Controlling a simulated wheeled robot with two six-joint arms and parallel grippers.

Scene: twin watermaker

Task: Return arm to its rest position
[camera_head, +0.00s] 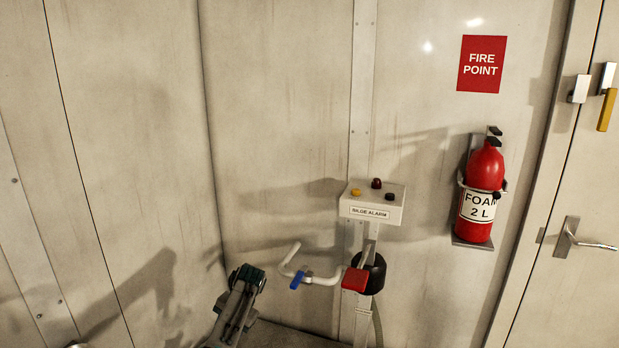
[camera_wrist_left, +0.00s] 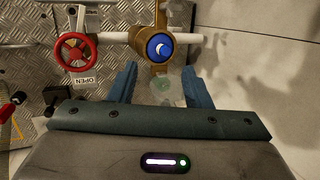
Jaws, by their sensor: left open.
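My left gripper (camera_head: 247,276) shows low in the head view, left of the middle, with its dark teal end up and the arm rising from the bottom edge. In the left wrist view my left gripper (camera_wrist_left: 162,85) has its two blue fingers spread apart. Nothing is held between them. A round blue knob (camera_wrist_left: 160,47) on a brass fitting lies beyond the fingertips. A pale, translucent round thing (camera_wrist_left: 162,88) shows between the fingers; I cannot tell what it is. My right gripper is not in view.
In the head view a white pipe (camera_head: 325,281) with a blue handle (camera_head: 297,280) is right of my gripper. A bilge alarm box (camera_head: 372,203) and a fire extinguisher (camera_head: 481,190) are farther right. The wrist view shows a red handwheel (camera_wrist_left: 75,52).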

